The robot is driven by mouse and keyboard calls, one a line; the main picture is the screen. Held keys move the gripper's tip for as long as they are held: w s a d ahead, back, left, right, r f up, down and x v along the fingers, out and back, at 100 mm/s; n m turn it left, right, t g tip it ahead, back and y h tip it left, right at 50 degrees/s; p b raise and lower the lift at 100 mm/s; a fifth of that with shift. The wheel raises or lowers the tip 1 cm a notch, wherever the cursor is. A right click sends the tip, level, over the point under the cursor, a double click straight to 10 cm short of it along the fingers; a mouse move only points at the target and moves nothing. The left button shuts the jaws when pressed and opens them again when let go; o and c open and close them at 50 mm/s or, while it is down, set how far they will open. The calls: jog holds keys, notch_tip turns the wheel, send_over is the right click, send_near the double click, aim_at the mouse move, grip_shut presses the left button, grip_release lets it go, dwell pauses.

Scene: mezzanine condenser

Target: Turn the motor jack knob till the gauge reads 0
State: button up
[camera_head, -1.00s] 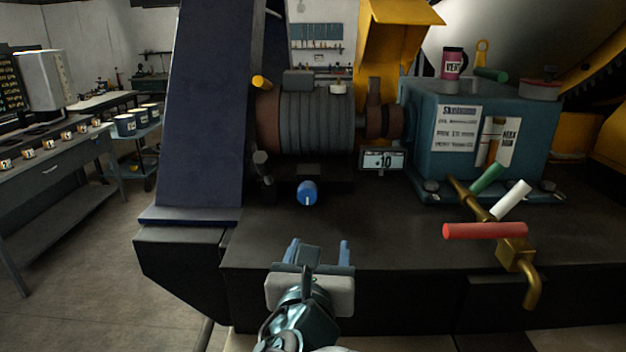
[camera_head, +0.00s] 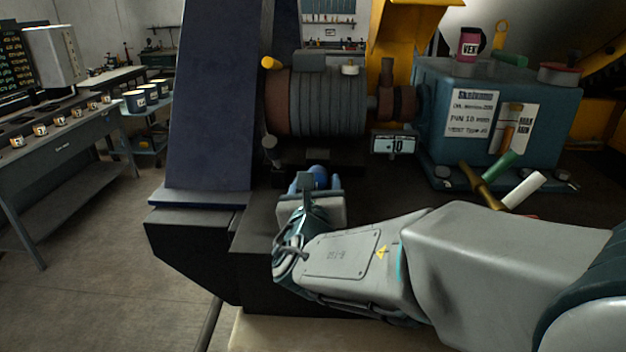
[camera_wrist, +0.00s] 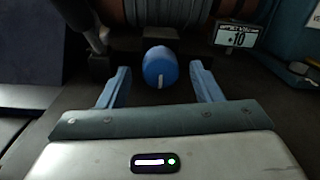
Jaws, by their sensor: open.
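The blue motor jack knob (camera_wrist: 160,68) with a white mark sticks out below the ribbed motor (camera_head: 318,100). In the wrist view it lies between and just beyond the tips of my open gripper (camera_wrist: 160,78), and no finger visibly touches it. In the head view, my gripper (camera_head: 315,183) partly hides the knob (camera_head: 319,174). The gauge (camera_head: 394,144) right of the knob reads 10, with a small sign before it that is hard to make out; it also shows in the wrist view (camera_wrist: 236,37).
A dark blue slanted panel (camera_head: 215,100) rises at the left. A dark post (camera_wrist: 97,38) stands close left of the knob.

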jog(key=shift+w, duration=0.65)
